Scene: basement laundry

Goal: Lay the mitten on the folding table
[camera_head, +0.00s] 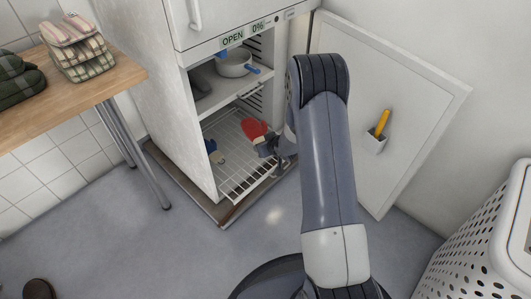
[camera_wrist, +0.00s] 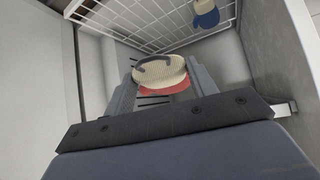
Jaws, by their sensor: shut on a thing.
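A red mitten (camera_head: 254,129) is inside the open lower compartment of the white cabinet, at the wire rack. In the wrist view its cream cuff (camera_wrist: 160,68) faces me, with some red below it, between my fingers. My gripper (camera_head: 270,147) reaches into the compartment and is shut on the mitten. I cannot tell whether the mitten touches the rack. The wooden folding table (camera_head: 122,77) stands at the left, with bare top along its right end.
A blue mitten (camera_head: 212,148) lies on the wire rack (camera_head: 225,178). A pot (camera_head: 233,67) sits on the shelf above. The open cabinet door (camera_head: 365,95) stands right of my arm. Folded striped cloths (camera_head: 78,52) and green cloths (camera_head: 18,85) occupy the table. A white basket (camera_head: 480,245) is lower right.

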